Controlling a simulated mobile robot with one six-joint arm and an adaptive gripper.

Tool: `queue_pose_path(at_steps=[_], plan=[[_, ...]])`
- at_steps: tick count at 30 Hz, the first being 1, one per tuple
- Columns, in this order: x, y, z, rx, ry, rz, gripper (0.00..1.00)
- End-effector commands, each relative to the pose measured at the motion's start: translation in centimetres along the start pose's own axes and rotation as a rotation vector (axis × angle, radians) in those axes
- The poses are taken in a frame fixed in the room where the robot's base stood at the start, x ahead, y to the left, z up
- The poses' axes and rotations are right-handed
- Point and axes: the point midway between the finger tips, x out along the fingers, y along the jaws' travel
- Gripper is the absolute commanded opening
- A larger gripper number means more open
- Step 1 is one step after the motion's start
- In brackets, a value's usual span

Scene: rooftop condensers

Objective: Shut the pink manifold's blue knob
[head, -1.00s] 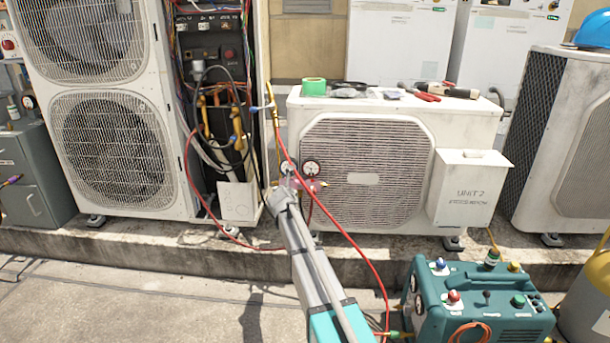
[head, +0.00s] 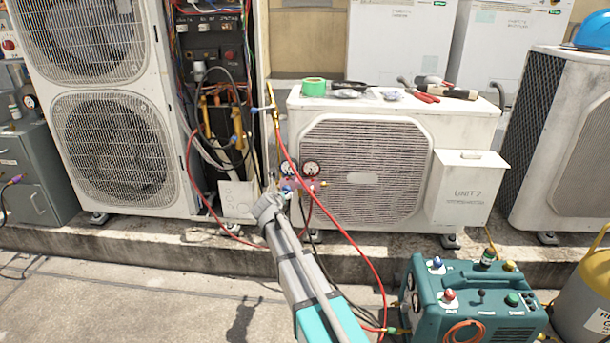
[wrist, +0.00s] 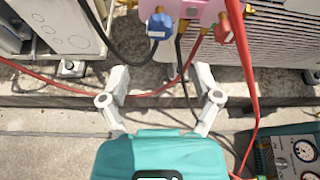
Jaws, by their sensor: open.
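The pink manifold (head: 303,185) hangs in front of the left side of the UNIT 7 condenser, with two round gauges above it. Its lower part shows at the top of the wrist view (wrist: 188,11). The blue knob (wrist: 158,24) points toward me at the manifold's left; in the head view it is a small blue patch (head: 287,189) just above my gripper. A red knob (wrist: 224,31) is at the manifold's right. My gripper (wrist: 161,78) is open and empty, its fingers apart below the blue knob and not touching it. In the head view my gripper (head: 268,205) is below and left of the manifold.
A red hose (head: 355,252) runs from the manifold area down to the teal machine (head: 478,300). A black hose (wrist: 118,50) passes left of the blue knob. The UNIT 7 condenser (head: 465,125) stands behind. The concrete floor (head: 150,305) at front left is clear.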

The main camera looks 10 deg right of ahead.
Motion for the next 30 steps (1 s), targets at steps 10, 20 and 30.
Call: queue_pose_path(at_steps=[10,20,30], plan=[[-4.9,-0.3,0.5,0.017,0.006,-0.002,0.81],[-6.4,-2.3,1.6,0.197,0.065,-0.036,0.81],[-8.2,-4.2,2.7,0.377,0.123,-0.077,0.81]])
